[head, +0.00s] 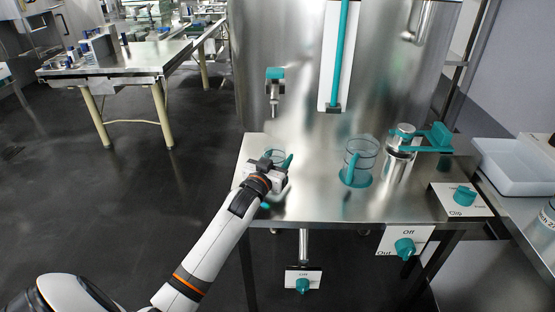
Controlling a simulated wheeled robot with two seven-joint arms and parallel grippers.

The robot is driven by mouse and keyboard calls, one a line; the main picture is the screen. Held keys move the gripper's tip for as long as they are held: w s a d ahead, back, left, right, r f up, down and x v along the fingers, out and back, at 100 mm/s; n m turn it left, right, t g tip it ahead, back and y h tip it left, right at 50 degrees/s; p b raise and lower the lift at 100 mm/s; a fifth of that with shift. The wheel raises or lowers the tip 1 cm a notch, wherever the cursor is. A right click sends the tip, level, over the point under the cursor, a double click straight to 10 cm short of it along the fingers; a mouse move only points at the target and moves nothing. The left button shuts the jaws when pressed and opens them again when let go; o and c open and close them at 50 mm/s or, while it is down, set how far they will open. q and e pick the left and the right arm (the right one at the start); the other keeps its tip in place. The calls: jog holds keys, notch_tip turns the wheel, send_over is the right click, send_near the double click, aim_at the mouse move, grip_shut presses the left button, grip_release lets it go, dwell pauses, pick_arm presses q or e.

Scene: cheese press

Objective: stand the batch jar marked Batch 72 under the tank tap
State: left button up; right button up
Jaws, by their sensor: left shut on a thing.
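My left gripper (270,166) is shut on a clear jar (274,154) with a teal handle, at the left end of the steel table (318,205). The gripper and wrist hide most of this jar, and I cannot tell whether its base touches the table. The tank tap (275,88), with a teal top and metal spout, sticks out of the steel tank (300,60) above and behind the held jar. A second clear jar (365,153) with a teal handle stands upright farther right. I cannot read a batch mark on either jar. My right gripper is out of view.
A metal cylinder with a teal clamp (432,138) stands right of the second jar. Knob panels marked Clip (462,199) and Off/Out (405,241) sit at the table's right and front. A white tray (512,166) lies far right. The table between the jars is clear.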

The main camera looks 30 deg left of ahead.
pick_arm(q)
jog(key=o, duration=1)
jog(key=shift+f, duration=0.1)
jog(key=shift+s+d, duration=0.1)
jog(key=shift+s, duration=0.2)
jog(key=s+p, duration=0.1)
jog(key=s, duration=0.2)
jog(key=shift+s+d, duration=0.1)
jog(key=shift+d, duration=0.1)
jog(key=s, duration=0.2)
jog(key=s+d, duration=0.1)
jog(key=s, duration=0.2)
jog(key=s+p, duration=0.1)
jog(key=s, duration=0.2)
jog(key=shift+d, duration=0.15)
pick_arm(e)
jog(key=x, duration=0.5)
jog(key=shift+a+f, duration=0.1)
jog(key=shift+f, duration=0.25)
